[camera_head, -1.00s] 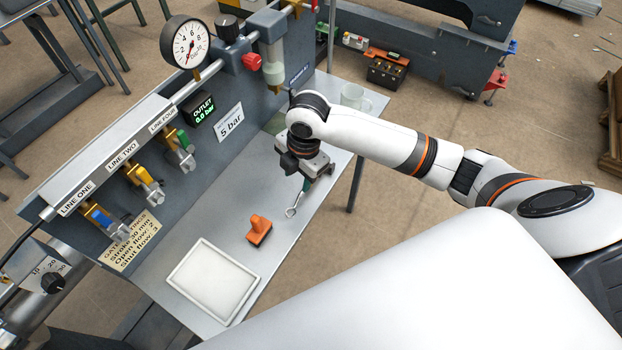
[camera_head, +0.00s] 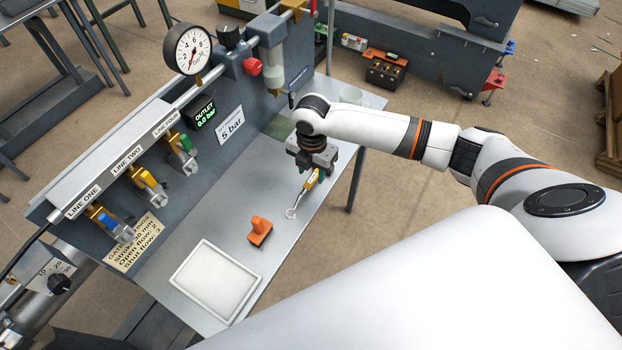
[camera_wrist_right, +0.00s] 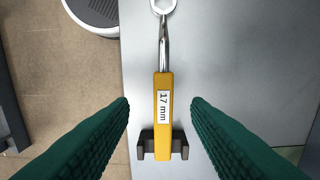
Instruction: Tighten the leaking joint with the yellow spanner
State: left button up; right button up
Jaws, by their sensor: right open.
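The yellow spanner (camera_head: 312,180), with a silver ring end pointing toward the front left, is on the grey bench top under my right gripper (camera_head: 315,168). In the right wrist view the handle (camera_wrist_right: 163,125) reads "17 mm" and lies across a dark notched rest (camera_wrist_right: 145,147). My right gripper (camera_wrist_right: 160,101) is open, with its green ribbed fingers apart on either side of the handle, not touching it. Three line fittings with blue (camera_head: 101,217), yellow (camera_head: 146,176) and green (camera_head: 184,143) handles stand on the panel. I cannot tell which joint leaks. My left gripper is not in view.
A pale mug (camera_head: 351,94) stands behind my right arm. A gauge (camera_head: 187,49) and a display reading 0.0 bar (camera_head: 201,115) are on the panel.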

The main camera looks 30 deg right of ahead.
aim_at(311, 180)
jog(key=shift+w+f, duration=0.15)
jog(key=shift+f, duration=1.7)
grip_shut()
jog(key=shift+r, duration=0.1)
notch_tip(311, 180, up, 10)
jog(key=shift+b, duration=0.45)
jog(key=c, duration=0.8)
grip_release()
grip_shut()
